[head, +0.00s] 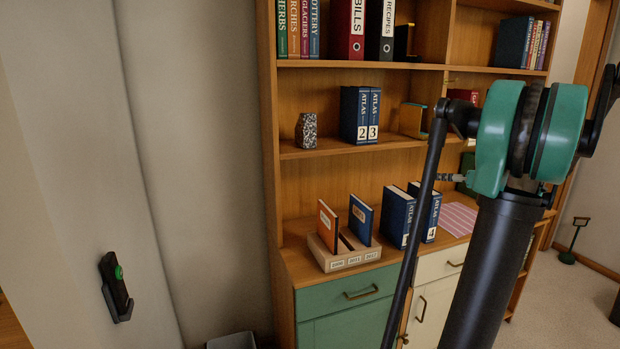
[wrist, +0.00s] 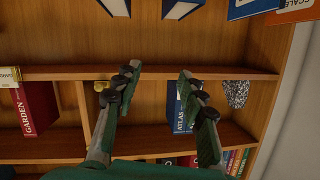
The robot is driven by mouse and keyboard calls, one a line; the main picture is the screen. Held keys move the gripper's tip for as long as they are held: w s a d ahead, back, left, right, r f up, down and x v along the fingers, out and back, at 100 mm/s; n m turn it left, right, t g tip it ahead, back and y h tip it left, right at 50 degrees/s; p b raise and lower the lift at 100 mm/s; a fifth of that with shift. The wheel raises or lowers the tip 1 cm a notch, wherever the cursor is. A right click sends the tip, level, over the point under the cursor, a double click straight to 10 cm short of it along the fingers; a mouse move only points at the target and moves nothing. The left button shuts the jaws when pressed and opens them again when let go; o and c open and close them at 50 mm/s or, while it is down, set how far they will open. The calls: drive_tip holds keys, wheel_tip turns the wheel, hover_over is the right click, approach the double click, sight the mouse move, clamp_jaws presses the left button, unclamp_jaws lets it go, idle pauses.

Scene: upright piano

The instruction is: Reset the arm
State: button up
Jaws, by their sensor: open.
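My arm, with a green joint and black links, stands at the right of the head view and covers part of the bookcase (head: 350,68). My gripper (wrist: 157,78) shows in the wrist view with its two dark fingers apart and nothing between them. It faces the bookcase, which appears upside down there. I cannot make out the fingertips clearly in the head view.
Atlas books (head: 361,115) and a speckled vase (head: 306,131) stand on the middle shelf. A slotted box (head: 345,262) with an orange book (head: 328,227) and a blue book (head: 361,219) sits below. A pink striped sheet (head: 458,219) lies beside more atlases (head: 397,216).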

drive_tip(key=s+a+f+g, duration=0.2)
drive_tip(key=s+a+f, duration=0.25)
drive_tip(key=a, duration=0.25)
drive_tip(key=s+a+f+m+g+h, duration=0.1)
drive_tip(key=s+a+f+g, duration=0.15)
drive_tip(key=a+f, duration=0.35)
drive_tip(key=s+a+f+g, duration=0.2)
drive_tip(key=s+a+f, duration=0.25)
drive_tip(key=a, duration=0.35)
drive_tip(key=s+a+f+m+g+h, duration=0.1)
drive_tip(key=s+a+f+h, duration=0.1)
drive_tip(key=s+f, duration=0.5)
drive_tip(key=s+a+f+m+g+h, duration=0.1)
drive_tip(key=s+f+h, duration=0.3)
drive_tip(key=s, duration=1)
wheel_tip(320, 180, down, 3)
drive_tip(key=shift+s+a+r, duration=0.15)
drive_tip(key=shift+a, duration=0.35)
